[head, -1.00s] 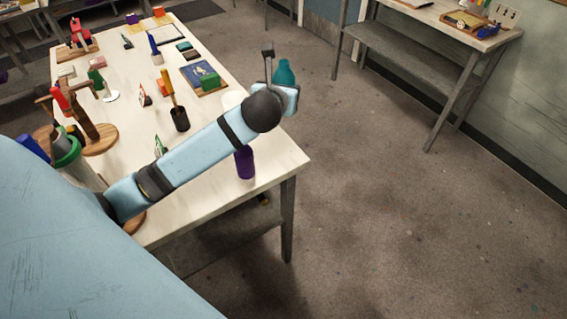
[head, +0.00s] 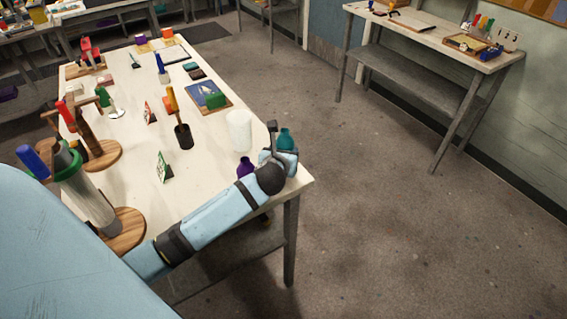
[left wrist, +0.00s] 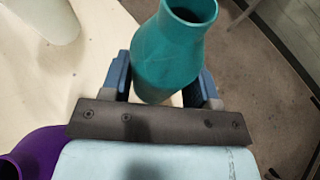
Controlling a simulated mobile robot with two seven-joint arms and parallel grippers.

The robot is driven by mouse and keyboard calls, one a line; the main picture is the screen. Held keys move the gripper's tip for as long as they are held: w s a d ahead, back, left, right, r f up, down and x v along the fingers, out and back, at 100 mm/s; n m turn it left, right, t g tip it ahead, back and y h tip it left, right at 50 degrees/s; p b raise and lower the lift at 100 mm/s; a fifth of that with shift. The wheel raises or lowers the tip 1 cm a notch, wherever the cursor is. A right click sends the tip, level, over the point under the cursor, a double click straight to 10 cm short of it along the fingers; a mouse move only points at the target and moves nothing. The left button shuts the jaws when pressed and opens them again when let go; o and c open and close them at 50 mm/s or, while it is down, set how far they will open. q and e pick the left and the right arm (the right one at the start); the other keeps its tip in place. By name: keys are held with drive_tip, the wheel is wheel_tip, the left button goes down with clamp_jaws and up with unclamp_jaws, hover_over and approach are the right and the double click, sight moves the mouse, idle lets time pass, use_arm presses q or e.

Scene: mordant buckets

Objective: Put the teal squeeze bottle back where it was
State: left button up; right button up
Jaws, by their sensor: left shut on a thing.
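The teal squeeze bottle (head: 286,138) is at the right edge of the white table (head: 215,187), near its front corner. My left gripper (head: 284,153) is shut on it. In the left wrist view the bottle (left wrist: 178,45) stands between the two blue fingers of the gripper (left wrist: 162,82), its open mouth showing at the top. The table edge passes behind it, and its base is hidden, so I cannot tell whether it touches the table. My right gripper is not in view.
A purple bottle (head: 245,167) stands just left of my left gripper, and it also shows in the left wrist view (left wrist: 40,152). A white cylinder (head: 239,130) stands behind it. A dark cup with a brush (head: 184,136) and a green card (head: 162,168) are farther left.

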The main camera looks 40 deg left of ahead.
use_arm(q)
wheel_tip(320, 180, down, 4)
drive_tip(key=shift+r, duration=0.1)
drive_tip(key=o, duration=1)
